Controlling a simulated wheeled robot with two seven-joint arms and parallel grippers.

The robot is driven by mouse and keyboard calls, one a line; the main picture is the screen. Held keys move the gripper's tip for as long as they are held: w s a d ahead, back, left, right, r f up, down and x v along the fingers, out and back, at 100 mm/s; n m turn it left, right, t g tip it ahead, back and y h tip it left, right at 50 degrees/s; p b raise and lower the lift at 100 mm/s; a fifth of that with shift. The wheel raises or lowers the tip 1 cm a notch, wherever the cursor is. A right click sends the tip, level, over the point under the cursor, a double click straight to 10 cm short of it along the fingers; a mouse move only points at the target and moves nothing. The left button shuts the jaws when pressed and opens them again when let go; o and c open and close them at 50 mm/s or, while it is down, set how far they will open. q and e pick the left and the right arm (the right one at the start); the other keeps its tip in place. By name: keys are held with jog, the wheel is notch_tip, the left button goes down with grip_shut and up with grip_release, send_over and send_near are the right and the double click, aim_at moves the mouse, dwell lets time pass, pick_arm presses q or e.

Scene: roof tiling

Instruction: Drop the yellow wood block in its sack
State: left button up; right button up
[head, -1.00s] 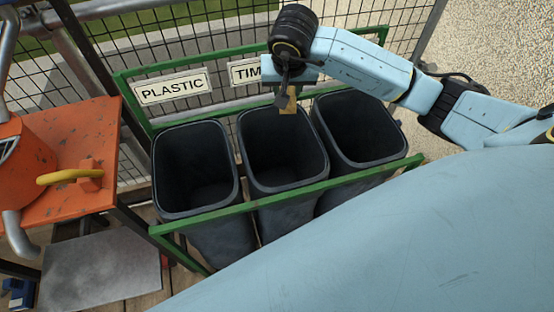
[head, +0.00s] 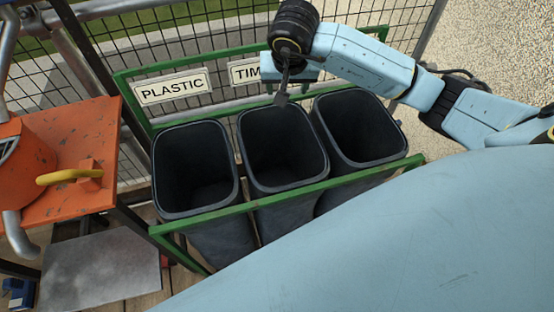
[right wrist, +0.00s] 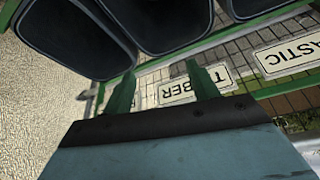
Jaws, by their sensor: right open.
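The middle dark sack (head: 282,150) stands in a green frame under a sign that starts "TIM". The sign reads upside down, ending in "BER", in the right wrist view (right wrist: 195,84). My right gripper (head: 282,97) is over the back rim of this sack, pointing down. In the right wrist view its two fingers (right wrist: 163,88) stand apart with nothing between them. The yellow wood block is not visible now in either view; the sack's inside is dark and shows no block. My left gripper is not in view.
A sack (head: 196,170) under the PLASTIC sign (head: 171,86) stands to the left, and another sack (head: 360,128) to the right. A green rail (head: 290,194) crosses in front. An orange bench (head: 75,170) with a yellow handle is at the left. Wire mesh stands behind.

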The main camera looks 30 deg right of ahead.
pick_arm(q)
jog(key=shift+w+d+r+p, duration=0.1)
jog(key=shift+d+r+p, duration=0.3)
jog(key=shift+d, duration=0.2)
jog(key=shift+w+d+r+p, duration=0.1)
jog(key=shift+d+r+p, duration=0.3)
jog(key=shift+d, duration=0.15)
pick_arm(e)
jog(key=v, duration=1.2)
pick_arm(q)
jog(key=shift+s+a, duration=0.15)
pick_arm(e)
jog(key=shift+a+f, duration=0.1)
